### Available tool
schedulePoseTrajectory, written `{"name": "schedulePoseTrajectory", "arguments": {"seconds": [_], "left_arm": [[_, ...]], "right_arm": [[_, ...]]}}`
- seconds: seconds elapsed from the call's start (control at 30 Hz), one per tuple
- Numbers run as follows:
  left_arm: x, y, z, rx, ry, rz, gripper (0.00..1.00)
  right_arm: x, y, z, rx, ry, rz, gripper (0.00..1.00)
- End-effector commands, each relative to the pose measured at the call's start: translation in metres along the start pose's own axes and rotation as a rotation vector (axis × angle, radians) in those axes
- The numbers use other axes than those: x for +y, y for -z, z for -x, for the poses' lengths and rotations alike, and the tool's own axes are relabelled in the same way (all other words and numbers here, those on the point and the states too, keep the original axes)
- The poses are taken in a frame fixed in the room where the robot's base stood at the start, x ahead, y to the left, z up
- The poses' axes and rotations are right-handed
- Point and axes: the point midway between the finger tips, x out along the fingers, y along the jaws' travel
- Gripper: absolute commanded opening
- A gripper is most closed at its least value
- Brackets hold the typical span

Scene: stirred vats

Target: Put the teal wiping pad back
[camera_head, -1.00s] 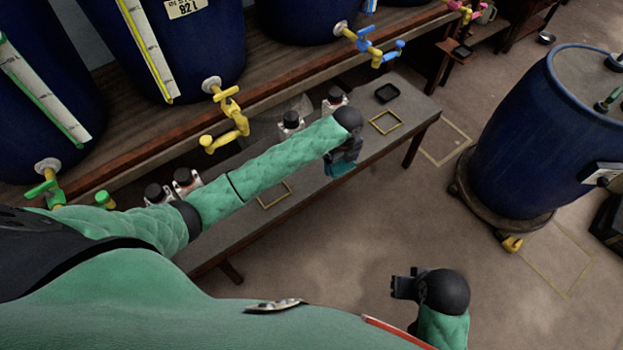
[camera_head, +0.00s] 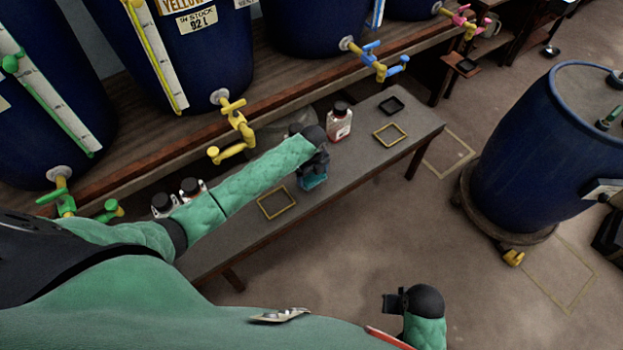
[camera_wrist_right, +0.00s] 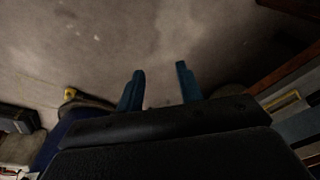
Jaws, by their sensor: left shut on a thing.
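The teal wiping pad (camera_head: 313,183) is below my left gripper (camera_head: 314,170), over the grey bench (camera_head: 355,157). My left gripper is shut on it and partly hides it. I cannot tell whether the pad touches the bench. Two yellow outlined rectangles mark the bench top: one (camera_head: 276,202) to the left of the pad, one (camera_head: 390,133) to the right. Both look empty. My right gripper (camera_head: 392,301) is over open floor, away from the bench. In the right wrist view its two fingers (camera_wrist_right: 160,86) are apart with nothing between them.
A red-labelled bottle (camera_head: 339,123) stands just right of my left gripper; another is mostly hidden behind it. Two more bottles (camera_head: 190,188) stand further left. A black tray (camera_head: 391,106) lies at the bench's right end. Vat taps (camera_head: 236,122) overhang behind. A blue drum (camera_head: 545,150) stands right.

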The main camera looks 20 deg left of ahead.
Motion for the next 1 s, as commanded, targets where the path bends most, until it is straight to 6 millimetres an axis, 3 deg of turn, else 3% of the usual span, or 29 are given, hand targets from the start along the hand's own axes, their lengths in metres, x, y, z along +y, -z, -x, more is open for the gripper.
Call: {"name": "schedulePoseTrajectory", "arguments": {"seconds": [0.17,0.47,0.87,0.9,0.97,1.0], "left_arm": [[0.002,-0.004,-0.008,0.001,-0.001,0.000,0.64],[0.002,-0.004,-0.040,0.000,0.000,0.001,0.64],[0.002,-0.004,-0.045,-0.001,0.000,0.000,0.64],[0.002,-0.004,-0.045,-0.001,0.000,0.000,0.89],[0.002,-0.004,-0.045,-0.001,0.000,0.000,1.00],[0.002,-0.004,-0.045,-0.001,0.000,0.000,1.00]], "right_arm": [[0.001,0.000,-0.010,-0.001,-0.001,0.000,0.36],[0.005,-0.005,-0.045,-0.004,-0.006,0.001,0.36],[0.005,-0.004,-0.046,-0.002,-0.006,0.001,0.36],[0.005,-0.004,-0.045,-0.002,-0.006,0.001,0.36],[0.005,-0.004,-0.045,-0.003,-0.006,0.001,0.36],[0.005,-0.004,-0.045,-0.003,-0.006,0.001,0.36]]}}
